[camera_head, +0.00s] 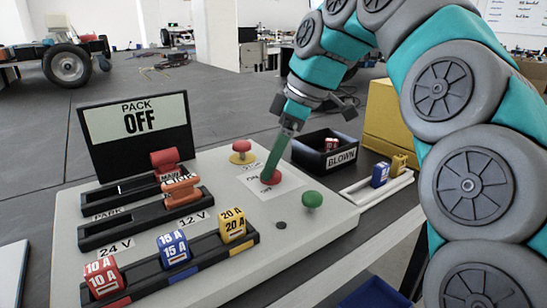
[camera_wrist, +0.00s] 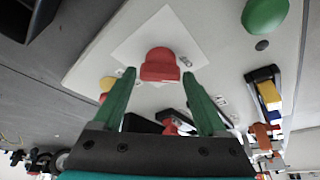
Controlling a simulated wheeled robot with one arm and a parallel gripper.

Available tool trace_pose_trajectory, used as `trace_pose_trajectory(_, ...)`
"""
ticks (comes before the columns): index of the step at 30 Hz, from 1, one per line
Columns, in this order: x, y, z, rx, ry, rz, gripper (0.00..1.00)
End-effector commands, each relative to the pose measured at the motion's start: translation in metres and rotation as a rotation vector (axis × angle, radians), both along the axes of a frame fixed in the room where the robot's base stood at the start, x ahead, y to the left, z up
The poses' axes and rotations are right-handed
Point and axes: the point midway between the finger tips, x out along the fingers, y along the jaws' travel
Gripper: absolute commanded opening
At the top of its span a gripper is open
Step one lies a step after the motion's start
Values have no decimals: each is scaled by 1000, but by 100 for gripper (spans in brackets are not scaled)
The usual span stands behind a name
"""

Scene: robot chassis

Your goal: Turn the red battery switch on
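The red battery switch (camera_head: 270,177) is a small red knob on a white label plate on the grey panel. An "ON" label shows beside it; another label is partly covered. My gripper (camera_head: 276,164) reaches down over it, its green fingers hiding part of the knob. In the wrist view the red switch (camera_wrist: 160,65) lies between the two fingertips of my gripper (camera_wrist: 159,74). The fingers are apart, with narrow gaps visible on both sides. Depth contact cannot be told. The display (camera_head: 138,124) reads "PACK OFF".
A green button (camera_head: 312,199) and a red-topped yellow button (camera_head: 242,152) flank the switch. Fuse blocks in black rails (camera_head: 135,283) fill the panel's front left. A black "BLOWN" bin (camera_head: 340,157), white fuse tray (camera_head: 370,190) and yellow box (camera_head: 385,120) stand to the right.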

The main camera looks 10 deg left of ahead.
Motion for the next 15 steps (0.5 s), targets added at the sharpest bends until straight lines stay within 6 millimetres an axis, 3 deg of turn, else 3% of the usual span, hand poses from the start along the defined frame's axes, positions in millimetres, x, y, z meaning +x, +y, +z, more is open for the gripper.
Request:
trace_pose_trajectory(2,0,0,0,0,0,0,64)
trace_pose_trajectory(15,0,0,0,0,0,0,15)
